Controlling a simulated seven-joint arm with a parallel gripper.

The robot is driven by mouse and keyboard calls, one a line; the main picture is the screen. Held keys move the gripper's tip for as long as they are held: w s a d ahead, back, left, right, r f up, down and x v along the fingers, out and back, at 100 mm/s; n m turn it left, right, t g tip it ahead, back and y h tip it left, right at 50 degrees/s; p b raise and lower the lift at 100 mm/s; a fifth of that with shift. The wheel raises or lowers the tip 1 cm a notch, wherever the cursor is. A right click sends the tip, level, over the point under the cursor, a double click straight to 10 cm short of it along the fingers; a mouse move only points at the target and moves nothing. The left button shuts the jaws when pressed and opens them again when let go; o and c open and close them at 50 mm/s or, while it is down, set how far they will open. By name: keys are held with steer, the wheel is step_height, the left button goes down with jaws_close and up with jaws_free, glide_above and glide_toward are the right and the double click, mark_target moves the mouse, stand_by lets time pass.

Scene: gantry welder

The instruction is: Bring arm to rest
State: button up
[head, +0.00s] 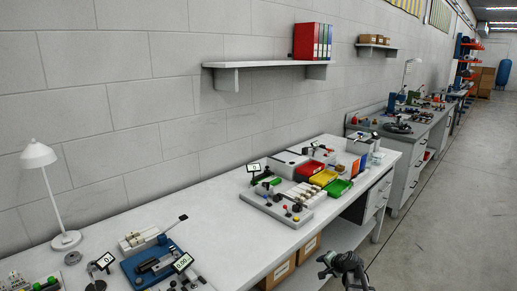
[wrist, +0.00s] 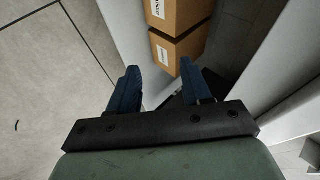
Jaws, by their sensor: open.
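My gripper shows in the wrist view (wrist: 158,80) with its two blue fingers apart and nothing between them. Beyond the fingers are the dark space under the bench and the cardboard boxes. In the head view, part of my arm (head: 345,268) shows at the bottom, in front of the bench's front edge and low beside it. The fingertips cannot be made out there.
The long white workbench (head: 240,250) runs along the wall, with instruments, coloured bins (head: 323,178) and a lamp (head: 39,156) on it. Cardboard boxes (wrist: 176,52) stand beneath it, also in the head view (head: 283,270). The floor (head: 440,240) to the right is clear.

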steer(key=s+a+f+n+g, duration=0.2)
steer(key=s+a+f+g, duration=0.25)
steer(key=s+f, duration=0.8)
steer(key=s+a+f+n+g, duration=0.3)
steer(key=s+a+f, duration=0.45)
steer(key=s, duration=0.85)
steer(key=s+f+n+g+h, duration=0.1)
steer(key=s+f+n+g, duration=0.1)
steer(key=s, duration=1.4)
steer(key=s+d+f+n+g+h, duration=0.1)
steer(key=s+f+g, duration=0.3)
steer(key=s, duration=1.1)
steer(key=shift+s+n+g+h, duration=0.35)
steer(key=shift+n+g+h, duration=0.15)
steer(key=shift+n+g, duration=0.3)
steer(key=shift+f, duration=0.1)
